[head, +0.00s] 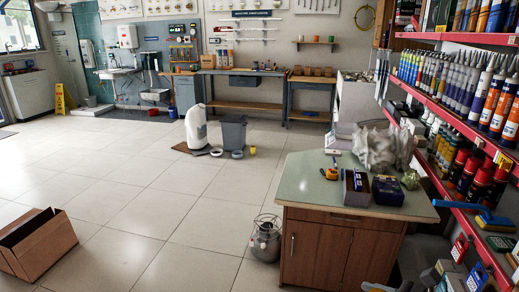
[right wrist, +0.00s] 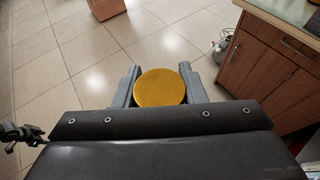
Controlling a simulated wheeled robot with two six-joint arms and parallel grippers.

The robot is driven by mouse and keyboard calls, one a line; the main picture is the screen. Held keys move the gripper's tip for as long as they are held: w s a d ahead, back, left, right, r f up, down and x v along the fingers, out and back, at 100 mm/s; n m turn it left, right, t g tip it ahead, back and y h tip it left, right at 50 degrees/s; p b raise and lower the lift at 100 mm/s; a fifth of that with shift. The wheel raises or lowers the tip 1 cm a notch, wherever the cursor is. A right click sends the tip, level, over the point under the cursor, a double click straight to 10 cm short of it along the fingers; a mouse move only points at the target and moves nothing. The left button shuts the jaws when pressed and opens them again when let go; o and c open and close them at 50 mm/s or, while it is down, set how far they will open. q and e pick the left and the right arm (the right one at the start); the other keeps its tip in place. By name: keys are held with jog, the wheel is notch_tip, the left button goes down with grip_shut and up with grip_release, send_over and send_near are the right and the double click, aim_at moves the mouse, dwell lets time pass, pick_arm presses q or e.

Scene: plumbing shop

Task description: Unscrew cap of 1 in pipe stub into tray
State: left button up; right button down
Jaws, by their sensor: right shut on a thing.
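In the right wrist view my right gripper (right wrist: 160,88) is shut on a round, flat-topped yellow cap (right wrist: 161,86), with one grey finger on each side of it. The cap's face is turned to the camera; its underside is hidden. The cap is held over open tiled floor, clear of the cabinet on the right. I cannot make out the 1 in pipe stub or the tray in either view.
A wooden cabinet with a pale green top (head: 300,185) stands front right, with boxes and a tape measure on it. A metal container (head: 265,242) is beside it. A cardboard box (head: 38,243) lies front left. Red shelves (head: 455,120) line the right.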

jog(key=s+a+r+n+g+y, duration=0.2)
jog(key=s+a+r, duration=0.1)
jog(key=s+r, duration=0.15)
jog(key=w+a+f+n+g+y, duration=0.1)
jog(key=a+n+g, duration=0.6)
jog(key=a, duration=0.8)
jog(key=shift+w+f+n+g+y+p, duration=0.4)
jog(key=shift+f+g+y, duration=0.2)
jog(key=shift+f+y, duration=0.1)
